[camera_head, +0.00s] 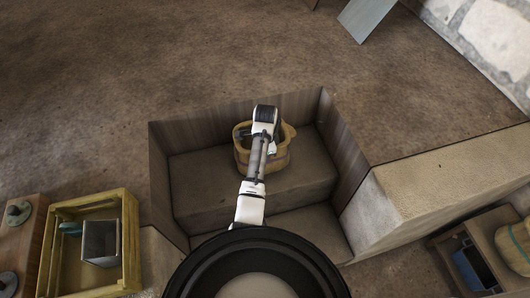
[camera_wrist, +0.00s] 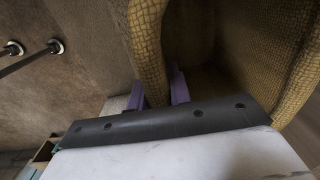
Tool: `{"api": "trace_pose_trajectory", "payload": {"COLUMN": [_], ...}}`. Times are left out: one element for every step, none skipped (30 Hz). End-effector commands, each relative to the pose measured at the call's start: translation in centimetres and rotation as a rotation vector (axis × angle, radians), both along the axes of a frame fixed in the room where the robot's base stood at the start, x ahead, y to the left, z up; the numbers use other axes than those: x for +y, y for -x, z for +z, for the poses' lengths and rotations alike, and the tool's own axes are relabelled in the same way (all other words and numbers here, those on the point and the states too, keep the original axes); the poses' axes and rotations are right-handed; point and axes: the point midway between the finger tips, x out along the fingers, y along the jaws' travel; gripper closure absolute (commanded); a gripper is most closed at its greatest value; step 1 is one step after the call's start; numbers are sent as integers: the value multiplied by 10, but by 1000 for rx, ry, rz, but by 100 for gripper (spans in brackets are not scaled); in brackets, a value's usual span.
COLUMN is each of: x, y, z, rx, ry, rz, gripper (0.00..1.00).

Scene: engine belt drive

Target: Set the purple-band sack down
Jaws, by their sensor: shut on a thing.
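The sack (camera_head: 242,158) is a tan, open-topped woven thing with a thick rim, over the upper ledge of a recess in the head view. My arm reaches across it and covers its middle. In the wrist view the sack's woven wall (camera_wrist: 148,40) runs between the two purple fingers of my gripper (camera_wrist: 158,92), which is shut on it. The sack's hollow inside shows to the right of that wall.
Wooden boards (camera_head: 225,122) line the recess, and a lower step (camera_head: 310,225) lies in front. A pale block (camera_head: 430,190) stands to the right. A yellow crate (camera_head: 130,225) with a grey metal box (camera_head: 100,243) is lower left. Brown ground behind is mostly clear.

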Motion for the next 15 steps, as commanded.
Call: {"api": "trace_pose_trajectory", "payload": {"x": [0, 0, 0, 0, 0, 0, 0, 0, 0, 0, 0, 0, 0, 0, 0], "y": [0, 0, 0, 0, 0, 0, 0, 0, 0, 0, 0, 0, 0, 0, 0], "z": [1, 1, 0, -1, -2, -3, -3, -3, -3, -3, -3, -3, -3, -3, -3], "rx": [-1, -1, -1, -1, -1, -1, 0, 0, 0, 0, 0, 0, 0, 0, 0], "ry": [0, 0, 0, 0, 0, 0, 0, 0, 0, 0, 0, 0, 0, 0, 0], "rz": [0, 0, 0, 0, 0, 0, 0, 0, 0, 0, 0, 0, 0, 0, 0], "gripper": [100, 100, 100, 100, 100, 100, 78, 74, 69, 65, 61, 58, 58, 58, 58]}}
